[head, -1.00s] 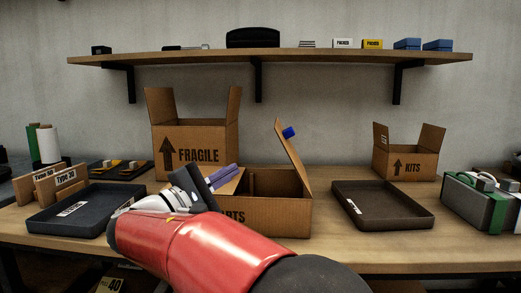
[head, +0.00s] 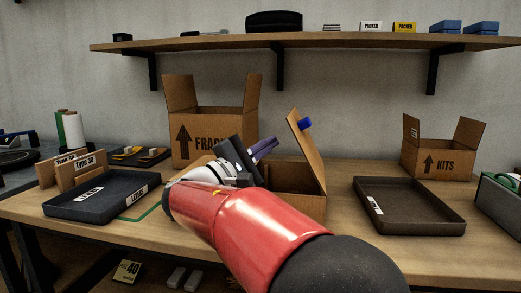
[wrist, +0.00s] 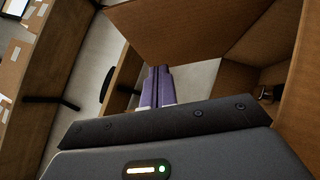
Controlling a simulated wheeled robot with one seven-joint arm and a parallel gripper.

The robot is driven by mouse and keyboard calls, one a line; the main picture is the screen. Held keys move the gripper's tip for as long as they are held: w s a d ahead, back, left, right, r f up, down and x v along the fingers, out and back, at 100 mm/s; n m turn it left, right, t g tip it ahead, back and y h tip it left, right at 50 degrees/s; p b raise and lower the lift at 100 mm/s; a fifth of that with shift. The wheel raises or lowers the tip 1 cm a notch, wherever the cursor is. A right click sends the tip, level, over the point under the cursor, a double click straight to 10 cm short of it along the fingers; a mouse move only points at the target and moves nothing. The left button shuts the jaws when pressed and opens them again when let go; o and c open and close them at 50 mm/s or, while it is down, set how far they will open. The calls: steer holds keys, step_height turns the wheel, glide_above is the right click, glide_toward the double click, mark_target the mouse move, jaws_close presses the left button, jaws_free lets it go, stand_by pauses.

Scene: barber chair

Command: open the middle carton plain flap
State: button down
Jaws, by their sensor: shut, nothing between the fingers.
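The middle carton (head: 295,177) is brown and stands on the bench, its front mostly hidden by my red arm. Its right flap (head: 307,144), with a blue tab (head: 305,124), stands up and leans left. A tan cardboard panel (head: 193,170) shows left of my wrist; it looks like the plain left flap leaning outward, mostly hidden. My gripper (head: 265,146) is shut and empty, its purple fingers above the carton's opening. In the wrist view the fingers (wrist: 157,87) are together, with cardboard panels (wrist: 190,30) beyond; contact cannot be told.
The FRAGILE carton (head: 206,122) stands open behind my gripper. A dark tray (head: 97,195) lies at left and a brown tray (head: 408,205) at right. The KITS carton (head: 437,160) is at back right. A shelf (head: 330,42) hangs above.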

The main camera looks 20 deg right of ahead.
steer(key=x, duration=0.5)
steer(key=shift+d+r, duration=0.1)
steer(key=shift+d, duration=0.05)
steer(key=shift+r, duration=0.1)
step_height(320, 180, up, 3)
steer(key=m+g+y+p, duration=0.1)
steer(key=m+g+y, duration=0.15)
steer(key=m, duration=0.25)
glide_above(311, 153)
steer(key=shift+r+y, duration=0.15)
steer(key=shift+y, duration=0.3)
steer(key=s+d+m+y, duration=0.2)
steer(key=s+d+y, duration=0.1)
steer(key=s+d, duration=0.1)
steer(key=shift+d+m, duration=0.4)
steer(key=shift+d, duration=0.5)
